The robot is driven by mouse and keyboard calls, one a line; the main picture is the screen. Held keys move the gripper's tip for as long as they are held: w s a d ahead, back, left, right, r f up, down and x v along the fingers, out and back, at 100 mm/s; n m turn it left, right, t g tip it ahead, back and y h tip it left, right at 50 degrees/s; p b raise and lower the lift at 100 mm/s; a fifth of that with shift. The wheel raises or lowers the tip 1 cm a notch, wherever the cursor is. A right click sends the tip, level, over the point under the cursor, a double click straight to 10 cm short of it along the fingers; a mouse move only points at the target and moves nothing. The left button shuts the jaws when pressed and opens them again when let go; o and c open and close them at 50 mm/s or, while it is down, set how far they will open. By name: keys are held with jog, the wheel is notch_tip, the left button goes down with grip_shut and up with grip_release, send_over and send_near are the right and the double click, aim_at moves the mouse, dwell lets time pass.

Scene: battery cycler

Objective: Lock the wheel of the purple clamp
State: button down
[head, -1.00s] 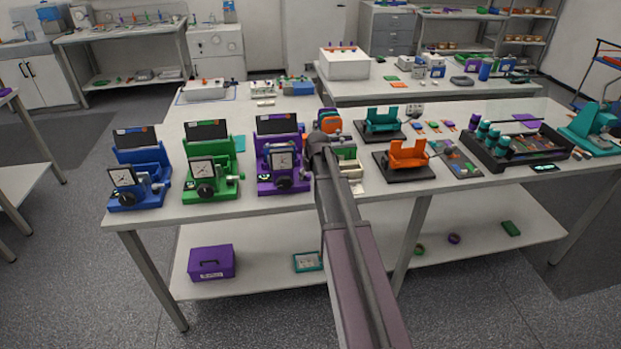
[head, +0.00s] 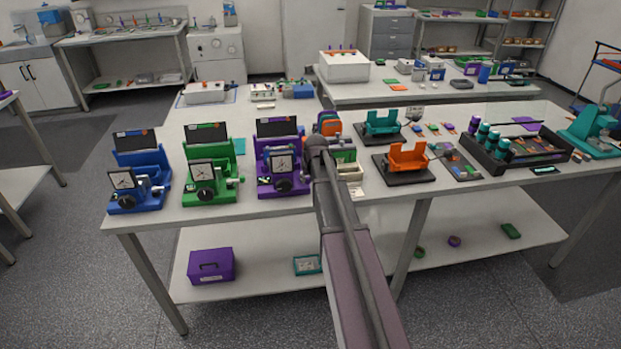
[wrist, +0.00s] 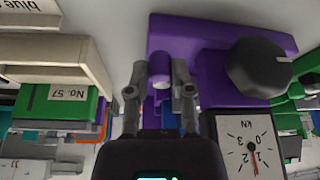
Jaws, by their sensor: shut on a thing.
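The purple clamp (head: 276,155) stands upright on the near table, third in a row of clamps, with a dark screen and a white dial gauge (head: 284,165). Its black wheel (head: 283,186) is at the lower front; the wheel also shows large in the wrist view (wrist: 258,67), right of my fingers and apart from them. My gripper (wrist: 160,80) is shut on a small grey-purple peg (wrist: 162,80) on the clamp's side, with one finger on each side of it. In the head view my own arm hides the gripper.
Green (head: 208,165) and blue (head: 138,172) clamps stand to the left. A cream bin (head: 350,171) and a green box (wrist: 60,105) labelled No. 57 lie close beside my gripper. An orange holder (head: 407,160) is farther right.

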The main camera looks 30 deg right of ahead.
jog(key=shift+w+a+m+h, duration=0.1)
jog(key=shift+a+m+h, duration=0.4)
jog(key=shift+m, duration=0.7)
jog(key=c, duration=0.5)
grip_release()
